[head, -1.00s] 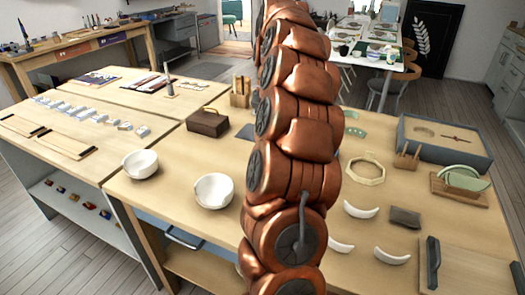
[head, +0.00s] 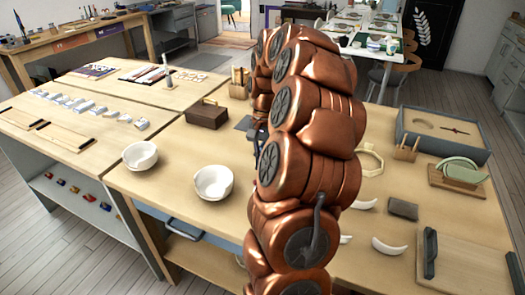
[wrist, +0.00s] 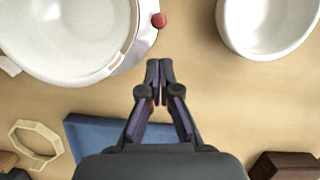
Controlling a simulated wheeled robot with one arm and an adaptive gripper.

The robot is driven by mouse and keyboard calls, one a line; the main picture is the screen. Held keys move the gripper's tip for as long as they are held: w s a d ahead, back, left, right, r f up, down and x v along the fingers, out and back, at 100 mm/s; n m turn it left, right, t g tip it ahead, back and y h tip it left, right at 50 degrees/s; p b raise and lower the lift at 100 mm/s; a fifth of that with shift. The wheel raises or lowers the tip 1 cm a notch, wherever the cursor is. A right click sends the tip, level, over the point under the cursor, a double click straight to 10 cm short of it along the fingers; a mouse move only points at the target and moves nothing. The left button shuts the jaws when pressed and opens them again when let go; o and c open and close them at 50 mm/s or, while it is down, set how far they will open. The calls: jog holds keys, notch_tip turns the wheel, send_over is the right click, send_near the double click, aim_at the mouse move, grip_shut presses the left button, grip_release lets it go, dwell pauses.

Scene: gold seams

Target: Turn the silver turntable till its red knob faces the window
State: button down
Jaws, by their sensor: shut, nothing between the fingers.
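The silver turntable (wrist: 146,37) shows at the upper left of the wrist view, its rim curving around a large white bowl (wrist: 65,35) standing on it. Its red knob (wrist: 158,20) sits at the rim's right side. My gripper (wrist: 160,66) is shut and empty, its fingertips a little below the knob in the picture and apart from it. In the head view my copper arm hides the turntable and knob. No window can be made out.
A second white bowl (wrist: 268,22) is right of the knob; it also shows in the head view (head: 213,183). A blue tray (wrist: 85,130), an octagonal ring (wrist: 36,138) and a brown box (wrist: 285,167) lie nearby. Bare tabletop (wrist: 240,100) shows right of my gripper.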

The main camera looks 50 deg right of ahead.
jog(key=shift+s+a+f, duration=0.15)
jog(key=shift+s+a, duration=0.15)
jog(key=shift+a, duration=0.3)
jog(key=shift+s+a+f, duration=0.15)
jog(key=shift+s+a, duration=0.1)
jog(key=shift+a, duration=0.3)
